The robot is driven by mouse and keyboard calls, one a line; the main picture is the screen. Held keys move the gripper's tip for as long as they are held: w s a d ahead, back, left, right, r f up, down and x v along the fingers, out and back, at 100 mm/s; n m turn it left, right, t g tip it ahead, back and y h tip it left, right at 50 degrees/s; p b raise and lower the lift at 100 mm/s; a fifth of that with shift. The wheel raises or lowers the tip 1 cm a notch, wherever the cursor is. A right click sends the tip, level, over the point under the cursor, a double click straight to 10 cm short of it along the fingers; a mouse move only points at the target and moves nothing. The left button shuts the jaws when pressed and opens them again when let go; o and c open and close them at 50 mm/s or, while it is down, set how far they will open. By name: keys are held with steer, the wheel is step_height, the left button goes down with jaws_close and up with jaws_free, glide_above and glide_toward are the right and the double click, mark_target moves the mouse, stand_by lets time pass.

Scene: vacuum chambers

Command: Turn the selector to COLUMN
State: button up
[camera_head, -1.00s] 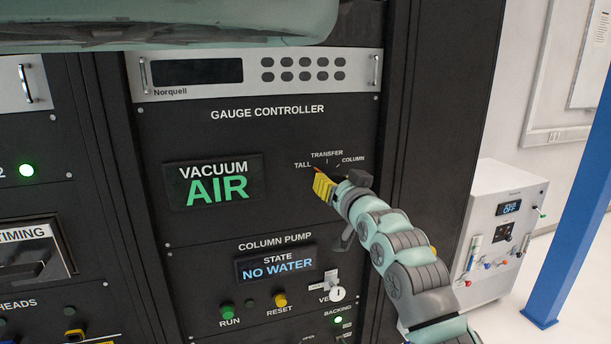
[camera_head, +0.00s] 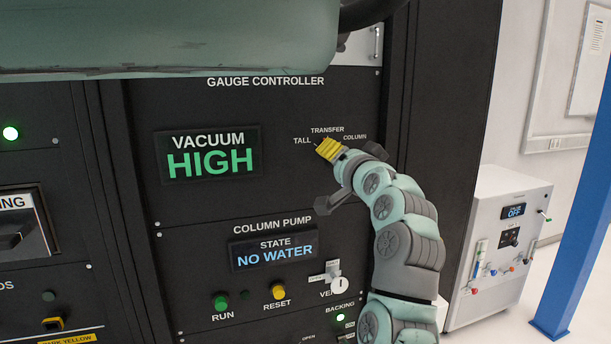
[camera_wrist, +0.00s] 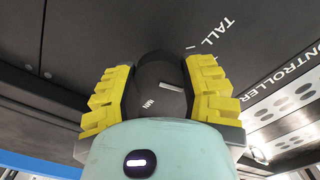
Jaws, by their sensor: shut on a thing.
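The selector knob (camera_wrist: 158,78) is black and round with a white line on its face. In the wrist view it sits between the yellow finger pads of my gripper (camera_wrist: 160,92), which is shut on it. In the head view my gripper (camera_head: 330,150) covers the knob, so its pointer cannot be read there. The labels TALL (camera_head: 302,141), TRANSFER (camera_head: 327,130) and COLUMN (camera_head: 354,138) curve above the gripper. The vacuum display (camera_head: 209,156) reads HIGH in green.
The column pump display (camera_head: 273,249) reads NO WATER. RUN (camera_head: 221,302) and RESET (camera_head: 278,291) buttons and a vent switch (camera_head: 340,285) sit below. A white cabinet (camera_head: 500,245) and a blue post (camera_head: 578,200) stand to the right.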

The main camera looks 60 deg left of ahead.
steer(key=m+p, duration=0.1)
steer(key=m, duration=0.2)
steer(key=shift+m, duration=0.4)
steer(key=m+p, duration=0.2)
steer(key=m, duration=0.1)
steer(key=shift+m, duration=0.3)
steer(key=m+p, duration=0.3)
steer(key=m, duration=0.1)
steer(key=shift+f+m+p, duration=0.1)
steer(key=shift+m+p, duration=0.5)
steer(key=shift+m, duration=0.2)
steer(key=shift+f, duration=0.1)
steer(key=o, duration=1.2)
